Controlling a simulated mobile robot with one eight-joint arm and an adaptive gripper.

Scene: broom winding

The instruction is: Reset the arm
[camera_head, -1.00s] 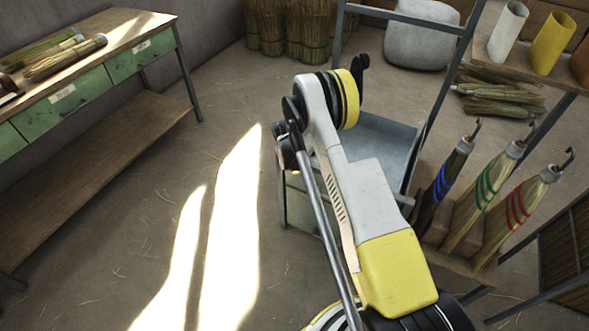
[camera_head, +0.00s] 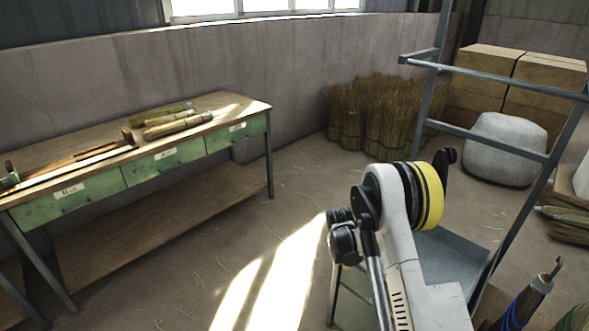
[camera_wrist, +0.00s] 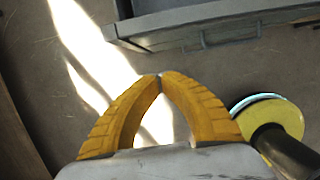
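My gripper (camera_wrist: 159,78) shows in the wrist view. Its two yellow ribbed fingers curve together and meet at the tips, with only floor seen in the gap between them. It holds nothing that I can see. In the head view my arm (camera_head: 405,235) is folded, with its white and yellow joint at the lower right. The gripper itself is not visible in that view.
A workbench (camera_head: 235,105) with green drawers and several tied bundles stands at left. A grey metal cart (camera_head: 455,262) is close behind my arm. Straw bundles (camera_head: 385,115) stand by the wall. Open floor lies between bench and cart.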

